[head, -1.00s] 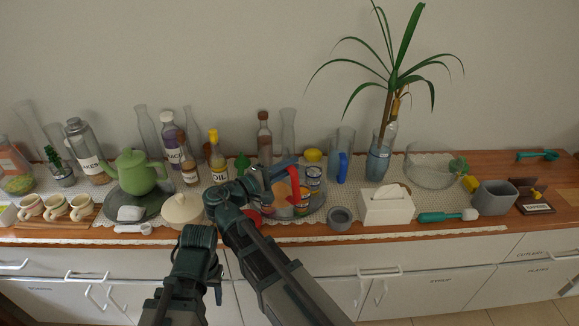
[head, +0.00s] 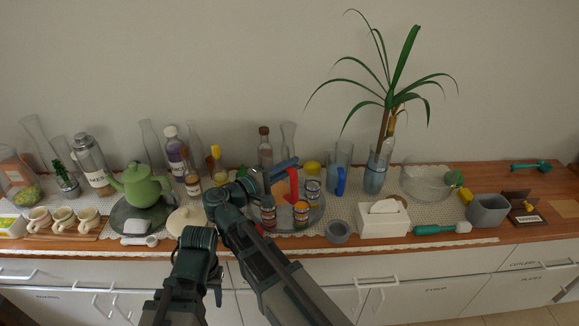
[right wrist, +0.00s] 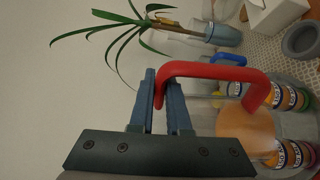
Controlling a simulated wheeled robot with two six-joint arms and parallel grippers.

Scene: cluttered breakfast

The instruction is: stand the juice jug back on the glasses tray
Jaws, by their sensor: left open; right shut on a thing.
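The juice jug is clear with orange juice (head: 278,187) and a red handle (head: 293,184). My right gripper (head: 284,164) is shut on the red handle, as the right wrist view (right wrist: 162,92) also shows. The jug appears over the glasses tray (head: 319,215), a round grey tray. I cannot tell whether its base touches the tray; my arm and the labelled containers hide it. Several labelled containers, including one with an orange band (head: 301,212), stand on the tray. My left gripper (head: 216,284) is low in front of the cabinet, apart from the counter things, open and empty.
A clear pitcher with a blue handle (head: 340,182) stands right of the tray. A grey bowl (head: 338,232) and a tissue box (head: 384,222) are at its front right. A cream lidded pot (head: 187,221) and a green teapot (head: 146,186) stand left. Bottles crowd behind.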

